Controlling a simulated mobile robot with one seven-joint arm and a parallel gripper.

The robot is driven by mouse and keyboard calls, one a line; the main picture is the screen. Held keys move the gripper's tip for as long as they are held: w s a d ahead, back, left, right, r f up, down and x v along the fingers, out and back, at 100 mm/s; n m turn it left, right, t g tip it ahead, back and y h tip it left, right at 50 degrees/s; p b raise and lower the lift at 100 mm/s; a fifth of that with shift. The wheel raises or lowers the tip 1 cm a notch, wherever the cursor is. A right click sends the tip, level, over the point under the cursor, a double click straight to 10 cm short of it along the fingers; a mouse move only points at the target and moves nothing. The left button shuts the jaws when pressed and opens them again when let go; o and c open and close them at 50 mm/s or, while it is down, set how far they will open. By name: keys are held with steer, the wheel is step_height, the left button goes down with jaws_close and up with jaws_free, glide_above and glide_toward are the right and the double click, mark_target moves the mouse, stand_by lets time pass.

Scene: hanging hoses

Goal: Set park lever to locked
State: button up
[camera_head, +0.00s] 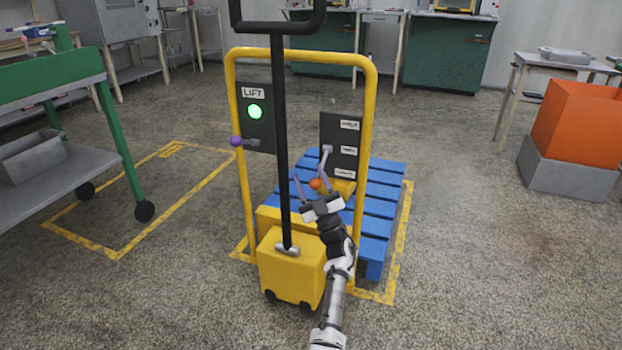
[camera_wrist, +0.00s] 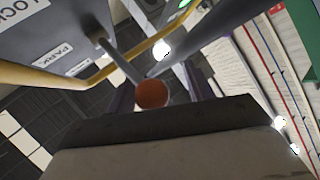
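The park lever (camera_head: 323,163) is a grey arm on the dark right-hand panel (camera_head: 340,140). It hangs down from its pivot and ends in an orange ball knob (camera_head: 316,184). In the wrist view the knob (camera_wrist: 152,94) is near the centre, with the lever (camera_wrist: 122,64) running up left to the panel. The PARK label (camera_wrist: 53,60) and part of a LOCK label show there. My gripper (camera_head: 312,187) is open at the knob. In the wrist view a finger shows on each side of the knob, with gaps; contact is not visible.
A yellow frame (camera_head: 367,100) surrounds the panels. A black handle pole (camera_head: 281,150) stands just left of my gripper. The LIFT panel (camera_head: 257,118) has a green light and a purple knob (camera_head: 236,141). A blue pallet (camera_head: 382,195) lies behind.

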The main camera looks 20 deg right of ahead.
steer(key=shift+s+d+r, duration=0.1)
steer(key=shift+d, duration=0.05)
steer(key=shift+r, duration=0.2)
step_height(320, 180, up, 20)
steer(key=p, duration=0.5)
steer(key=shift+f, duration=0.2)
